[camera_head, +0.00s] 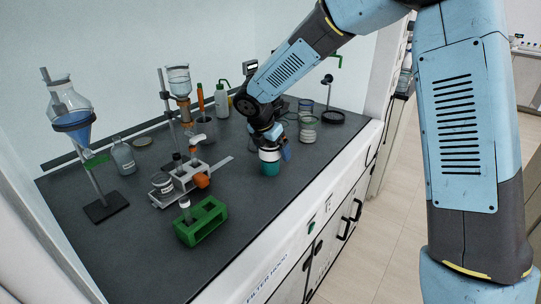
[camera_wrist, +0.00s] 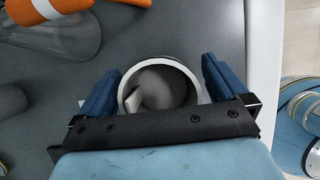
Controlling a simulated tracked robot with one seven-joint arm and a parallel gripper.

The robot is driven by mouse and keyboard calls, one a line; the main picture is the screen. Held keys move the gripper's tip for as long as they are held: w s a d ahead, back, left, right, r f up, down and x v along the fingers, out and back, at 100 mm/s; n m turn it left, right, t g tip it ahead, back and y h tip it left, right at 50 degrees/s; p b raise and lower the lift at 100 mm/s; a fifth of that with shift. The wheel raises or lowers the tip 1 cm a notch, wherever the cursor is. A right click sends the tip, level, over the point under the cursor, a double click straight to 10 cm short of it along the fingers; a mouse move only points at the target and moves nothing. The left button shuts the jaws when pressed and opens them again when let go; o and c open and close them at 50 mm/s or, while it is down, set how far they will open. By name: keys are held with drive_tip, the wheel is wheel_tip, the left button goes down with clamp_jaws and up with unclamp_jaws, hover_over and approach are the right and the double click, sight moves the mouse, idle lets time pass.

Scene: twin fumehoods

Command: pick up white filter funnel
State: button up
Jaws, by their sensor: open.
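A round white funnel (camera_head: 269,155) with a teal-green lower part stands upright on the dark benchtop near its front edge, directly below my gripper (camera_head: 273,138). In the wrist view its white rim and grey hollow inside (camera_wrist: 162,84) show from above, with a small pale piece at the inner left. My gripper also shows in the wrist view (camera_wrist: 158,85), with its blue fingers open, one on the left and one on the right of the rim. I cannot tell whether the fingers touch it. Its near side is hidden by the gripper body.
A green block rack (camera_head: 201,222) and a grey rack with small vessels (camera_head: 183,180) stand to the left. Glass jars (camera_head: 307,128) stand behind to the right. Two stands with glassware (camera_head: 74,118) are farther left. Bare benchtop (camera_head: 240,190) lies left of the funnel.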

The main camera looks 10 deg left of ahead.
drive_tip(key=shift+a, duration=0.1)
drive_tip(key=c, duration=1)
drive_tip(key=shift+r, duration=0.1)
drive_tip(key=shift+c, duration=0.2)
